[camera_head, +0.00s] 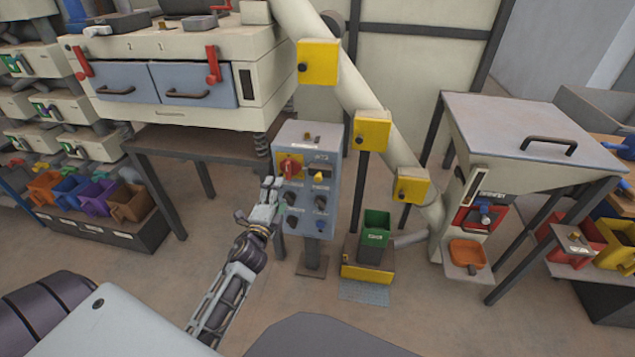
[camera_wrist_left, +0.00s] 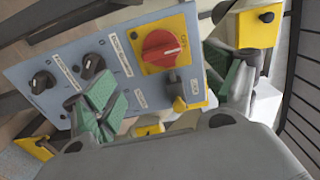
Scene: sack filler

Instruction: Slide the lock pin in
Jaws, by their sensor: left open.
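The grey-blue control panel (camera_head: 308,205) stands on a post in the middle of the head view. It carries a red rotary knob (camera_head: 290,168) on a yellow plate. Beside the knob is a small yellow lock plate (camera_head: 321,176). In the left wrist view, the red knob (camera_wrist_left: 162,51) shows large, with a dark pin-like part (camera_wrist_left: 177,84) at the lock plate (camera_wrist_left: 195,95). My left gripper (camera_head: 268,200) is open at the panel's left side. Its green-padded fingers (camera_wrist_left: 168,92) spread in front of the panel, apart from the pin. My right gripper is out of view.
More dark knobs (camera_wrist_left: 93,66) sit on the panel near the left finger. A green bin (camera_head: 376,228) stands right of the panel, and a cream machine with two drawers (camera_head: 193,84) is at the left. Bare floor (camera_head: 220,185) lies between.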

